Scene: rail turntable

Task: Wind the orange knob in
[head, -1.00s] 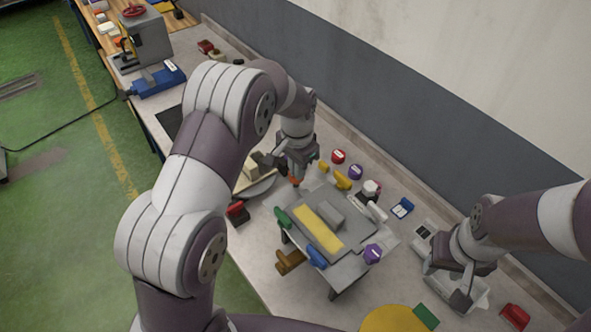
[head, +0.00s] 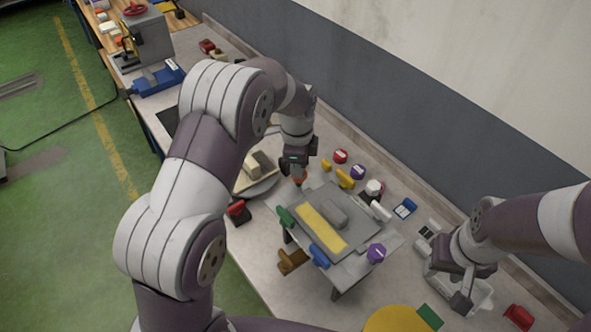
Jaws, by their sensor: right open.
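The orange knob (head: 299,181) is small in the head view, at the far left corner of the grey platform (head: 360,222). My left gripper (head: 298,168) points down right at the knob, its fingertips over or around it. The fingers hide part of the knob, and I cannot tell whether they are closed on it. My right gripper (head: 462,298) is open, low over a pale bin (head: 484,293) at the right, well away from the knob.
Green (head: 285,216), blue (head: 319,255) and purple (head: 376,253) knobs surround the platform, with yellow (head: 345,179), white and red pieces behind it. A plate with a block (head: 262,162) lies left of my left gripper. The wall runs along the back.

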